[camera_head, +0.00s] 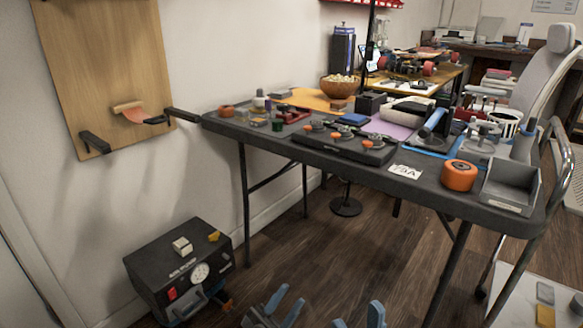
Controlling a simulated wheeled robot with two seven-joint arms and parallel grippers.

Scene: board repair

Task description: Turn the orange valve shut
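A black box (160,264) with a round dial gauge (200,273) and a red switch stands on the floor at the lower left. A small orange part (227,304), which looks like the valve, shows low at the box's right front corner. It is too small to tell how its handle is turned. My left gripper (285,306) is at the bottom edge, right of the orange part and apart from it. Its two blue fingertips are spread with nothing between them. My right gripper (357,319) is further right, cut by the bottom edge, its blue fingertips apart.
A dark folding table (424,192) with tools, orange-knobbed parts, an orange tape roll (459,175) and a grey bin (510,188) stands behind. Its legs reach the floor. A wooden board (112,60) hangs on the left wall. The wood floor between box and table is mostly clear.

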